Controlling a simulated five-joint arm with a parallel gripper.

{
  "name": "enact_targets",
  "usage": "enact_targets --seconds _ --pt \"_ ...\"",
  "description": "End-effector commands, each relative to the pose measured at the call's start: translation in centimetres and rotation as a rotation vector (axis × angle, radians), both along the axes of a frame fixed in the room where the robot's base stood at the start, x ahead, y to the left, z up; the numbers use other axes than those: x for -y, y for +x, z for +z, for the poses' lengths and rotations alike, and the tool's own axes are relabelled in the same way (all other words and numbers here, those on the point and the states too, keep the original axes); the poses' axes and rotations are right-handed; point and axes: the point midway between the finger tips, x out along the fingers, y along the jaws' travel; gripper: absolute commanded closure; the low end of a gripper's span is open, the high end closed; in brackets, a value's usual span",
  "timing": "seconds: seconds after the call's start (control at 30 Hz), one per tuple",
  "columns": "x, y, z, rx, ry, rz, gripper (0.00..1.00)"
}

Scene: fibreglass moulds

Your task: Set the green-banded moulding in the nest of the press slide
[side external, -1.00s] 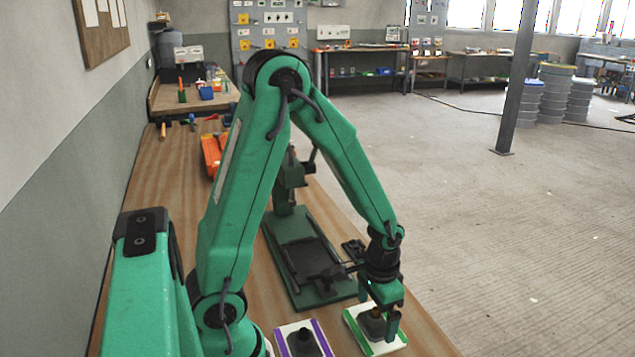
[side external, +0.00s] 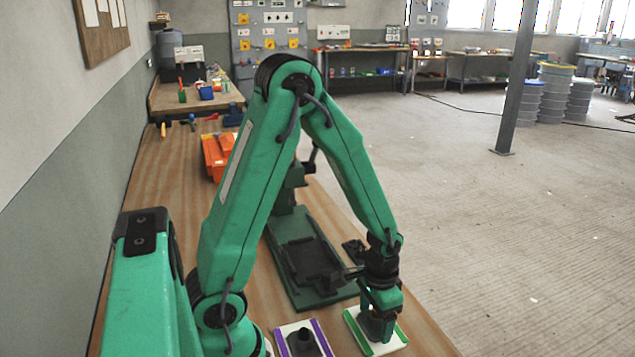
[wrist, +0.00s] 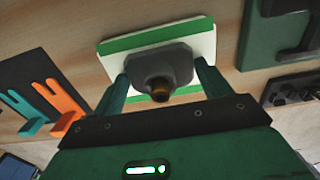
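The green-banded moulding (side external: 357,331) is a white plate with green edge bands and a raised grey block, lying on the bench at the lower right. In the wrist view its grey block (wrist: 160,64) with a round knob fills the space between my fingers. My gripper (side external: 377,328) is down over it, one finger on each side of the block. The fingers look very close to its sides; whether they press on it I cannot tell. The press slide (side external: 310,262), with a dark nest on a green base, stands behind and left of the moulding; my arm hides part of the press.
A purple-banded moulding (side external: 317,330) lies just left of the green-banded one. A small dark fixture (side external: 353,247) sits right of the press base. An orange bin (side external: 215,158) is farther back. In the wrist view a dark plate with orange and teal forks (wrist: 45,95) is at left.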

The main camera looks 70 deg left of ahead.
Motion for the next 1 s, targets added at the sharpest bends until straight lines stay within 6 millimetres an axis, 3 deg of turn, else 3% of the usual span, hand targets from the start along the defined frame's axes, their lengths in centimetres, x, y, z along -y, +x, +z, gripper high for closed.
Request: enact_targets --seconds 0.1,0.53,1.0 --pt "0.0 0.0 0.0 0.001 0.000 0.000 0.58" --pt "0.0 0.1 0.6 0.003 0.000 0.000 0.58" --pt "0.0 0.1 4.3 0.005 0.000 0.000 0.58"
